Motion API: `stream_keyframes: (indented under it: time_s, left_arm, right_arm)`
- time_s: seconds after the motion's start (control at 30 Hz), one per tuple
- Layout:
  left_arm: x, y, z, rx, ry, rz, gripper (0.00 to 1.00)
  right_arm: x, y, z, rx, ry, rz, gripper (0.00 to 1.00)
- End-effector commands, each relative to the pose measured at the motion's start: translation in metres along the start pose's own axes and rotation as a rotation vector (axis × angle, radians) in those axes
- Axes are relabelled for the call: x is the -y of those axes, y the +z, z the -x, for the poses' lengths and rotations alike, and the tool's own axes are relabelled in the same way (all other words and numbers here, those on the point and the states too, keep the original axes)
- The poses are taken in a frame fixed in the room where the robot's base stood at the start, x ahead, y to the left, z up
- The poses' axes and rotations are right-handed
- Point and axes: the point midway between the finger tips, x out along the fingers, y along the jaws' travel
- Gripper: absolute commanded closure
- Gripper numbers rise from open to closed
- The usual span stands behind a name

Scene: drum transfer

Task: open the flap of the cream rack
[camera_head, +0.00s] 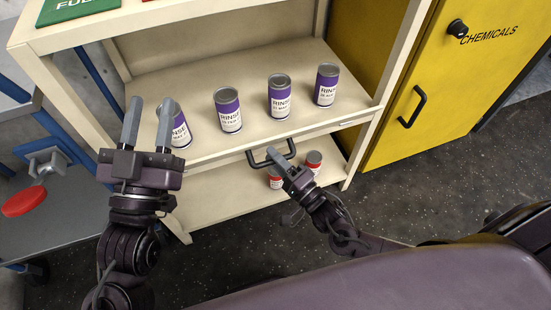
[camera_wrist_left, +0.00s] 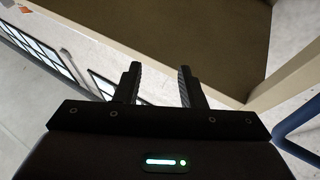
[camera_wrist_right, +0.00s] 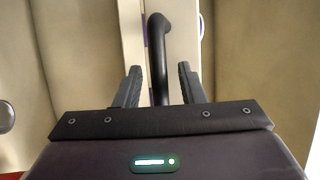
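The cream rack (camera_head: 205,157) stands ahead, with an upper shelf over a lower one. A black bar handle (camera_head: 257,165) sticks out from its front edge; it also shows in the right wrist view (camera_wrist_right: 157,50), fixed to a pale strip. I cannot make out a separate flap panel clearly. My right gripper (camera_head: 275,158) is at the handle. In the right wrist view its fingers (camera_wrist_right: 157,88) stand apart, with the bar between them and gaps visible on both sides. My left gripper (camera_head: 148,115) is open and empty, raised before the rack's left side; its fingers (camera_wrist_left: 157,84) are apart.
Several purple RINSE cans (camera_head: 230,112) stand on the upper shelf. Red-banded cans (camera_head: 313,163) are on the lower shelf. A yellow chemicals cabinet (camera_head: 430,95) stands right. Floor in front is clear.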

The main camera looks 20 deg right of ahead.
Motion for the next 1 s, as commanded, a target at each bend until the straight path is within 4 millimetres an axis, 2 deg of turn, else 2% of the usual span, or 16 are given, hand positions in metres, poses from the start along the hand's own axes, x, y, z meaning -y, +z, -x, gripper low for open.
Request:
stream_keyframes:
  time_s: [0.07,0.3,0.33,0.6,0.77,0.87,1.0]
  left_arm:
    - [0.0,0.0,0.0,0.0,0.0,0.0,0.64]
    - [0.0,0.0,0.0,0.001,0.0,0.0,0.64]
    - [0.0,0.0,0.0,0.001,0.0,0.0,0.64]
    - [0.0,-0.003,0.0,-0.02,0.0,0.0,0.64]
    - [0.001,-0.037,-0.002,-0.178,0.004,-0.008,0.64]
    - [0.001,-0.065,0.002,-0.315,0.006,-0.014,0.64]
    - [0.0,-0.112,0.017,-0.563,0.014,-0.023,0.64]
  right_arm:
    - [0.0,0.0,0.0,0.0,0.0,0.0,0.67]
    - [0.0,0.0,0.0,0.0,0.001,0.0,0.98]
    - [0.0,0.0,0.0,0.0,0.001,0.0,1.0]
    - [-0.001,0.0,0.001,0.0,-0.004,0.002,1.0]
    - [-0.003,0.001,0.001,0.0,-0.02,0.006,1.0]
    - [-0.005,0.001,0.001,0.0,-0.037,0.013,1.0]
    - [-0.007,0.001,0.001,0.001,-0.068,0.026,1.0]
